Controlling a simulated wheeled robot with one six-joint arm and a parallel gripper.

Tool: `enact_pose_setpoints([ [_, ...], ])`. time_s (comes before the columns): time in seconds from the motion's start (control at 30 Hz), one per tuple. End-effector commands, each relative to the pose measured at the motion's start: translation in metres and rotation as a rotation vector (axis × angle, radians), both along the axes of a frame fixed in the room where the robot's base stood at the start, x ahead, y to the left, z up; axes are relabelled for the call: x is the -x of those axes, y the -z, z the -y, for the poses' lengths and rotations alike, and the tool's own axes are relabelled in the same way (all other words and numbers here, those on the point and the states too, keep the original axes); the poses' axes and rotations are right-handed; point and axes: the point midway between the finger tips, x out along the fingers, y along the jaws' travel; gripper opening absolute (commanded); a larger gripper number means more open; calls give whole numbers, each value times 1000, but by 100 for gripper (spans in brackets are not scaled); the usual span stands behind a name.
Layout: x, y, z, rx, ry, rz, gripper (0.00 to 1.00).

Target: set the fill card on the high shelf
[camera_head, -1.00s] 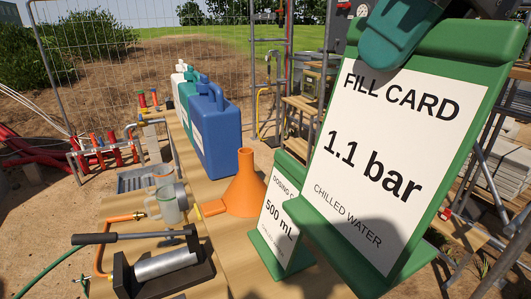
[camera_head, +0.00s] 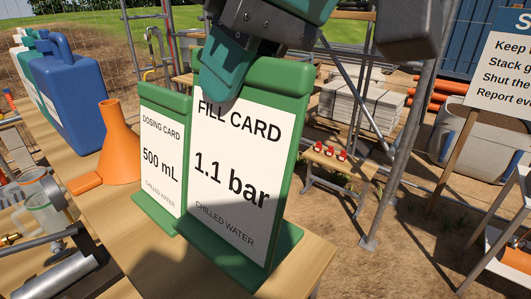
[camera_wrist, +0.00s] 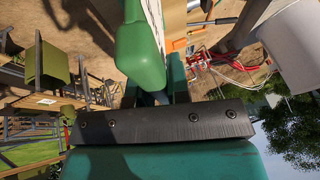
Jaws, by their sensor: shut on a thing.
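The fill card (camera_head: 235,175) is a white sign in a green frame with a green foot, reading 1.1 bar, chilled water. My gripper (camera_head: 228,75) is shut on its top edge from above; one teal finger covers part of the front. The card is nearly upright over the near end of the wooden bench; I cannot tell whether its foot touches the bench. In the wrist view the card's green frame (camera_wrist: 140,55) shows edge-on at the jaws, the fingers mostly hidden. I cannot tell which board is the high shelf; a wooden board (camera_head: 350,15) sits in the scaffold behind.
The dosing card (camera_head: 160,150) stands close at the left of the fill card. An orange funnel (camera_head: 120,145) and a blue jug (camera_head: 65,95) stand further left on the bench (camera_head: 115,215). Scaffold poles (camera_head: 400,140) and a small low table (camera_head: 340,160) are to the right.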

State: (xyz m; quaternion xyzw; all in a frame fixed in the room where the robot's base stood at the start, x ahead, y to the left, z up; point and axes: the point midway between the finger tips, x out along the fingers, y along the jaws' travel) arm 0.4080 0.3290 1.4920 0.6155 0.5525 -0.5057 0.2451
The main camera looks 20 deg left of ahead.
Motion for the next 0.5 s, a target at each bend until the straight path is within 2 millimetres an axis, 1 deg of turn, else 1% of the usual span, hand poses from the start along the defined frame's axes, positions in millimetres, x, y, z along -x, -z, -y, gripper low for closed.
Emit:
enact_pose_setpoints([
  [0.03,1,10,0,0,0,-1,0],
  [0.17,1,19,0,-2,-1,-1,0],
  [0.4,1,50,0,-1,0,-2,0],
  [0.5,0,56,0,-1,-1,1,0],
])
